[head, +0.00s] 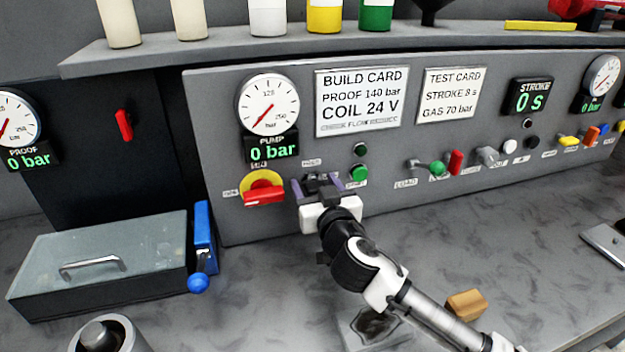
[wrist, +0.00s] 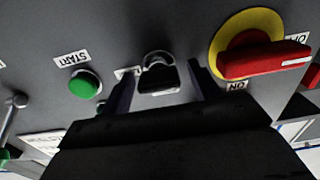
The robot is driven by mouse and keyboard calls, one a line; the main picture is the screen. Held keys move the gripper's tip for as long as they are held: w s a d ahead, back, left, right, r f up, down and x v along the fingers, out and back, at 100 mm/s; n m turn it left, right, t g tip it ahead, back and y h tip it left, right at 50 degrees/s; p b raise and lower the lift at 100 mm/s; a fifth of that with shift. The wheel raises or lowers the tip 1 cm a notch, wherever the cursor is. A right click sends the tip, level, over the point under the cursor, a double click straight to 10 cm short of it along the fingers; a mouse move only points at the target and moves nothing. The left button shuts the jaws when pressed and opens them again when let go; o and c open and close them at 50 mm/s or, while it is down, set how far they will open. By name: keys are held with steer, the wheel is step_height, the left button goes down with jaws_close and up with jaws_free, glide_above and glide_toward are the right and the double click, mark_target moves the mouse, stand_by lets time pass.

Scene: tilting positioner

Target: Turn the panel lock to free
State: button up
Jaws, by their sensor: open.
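The panel lock appears to be a small dark key or knob in a silver ring (wrist: 158,73), on the grey panel in the wrist view. Its label is mostly covered, so I cannot read its setting. My gripper (wrist: 160,88) is open, with one finger on each side of the lock and a visible gap to each. I cannot tell whether the fingertips touch the panel. In the head view my gripper (head: 323,187) is up against the panel below the pump gauge and hides most of the lock (head: 318,179).
A red handle on a yellow disc (head: 264,188) sits close left of my gripper, and a green button (head: 359,174) close right. Further right are several levers and knobs. A grey lidded box (head: 110,260) and a blue-handled part (head: 203,240) stand at left on the bench.

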steer(key=c, duration=1)
steer(key=shift+n+b, duration=0.4)
steer(key=n+b, duration=0.2)
steer(key=shift+f+n+b, duration=0.15)
steer(key=shift+n+b, duration=0.15)
steer(key=shift+n, duration=0.1)
steer(key=n+b, duration=0.4)
steer(key=n, duration=0.1)
steer(key=shift+a, duration=0.15)
steer(key=n+b, duration=0.3)
steer(key=n, duration=0.2)
steer(key=shift+s+n+b, duration=0.1)
steer(key=shift+n+b, duration=0.75)
steer(key=shift+n, duration=1.35)
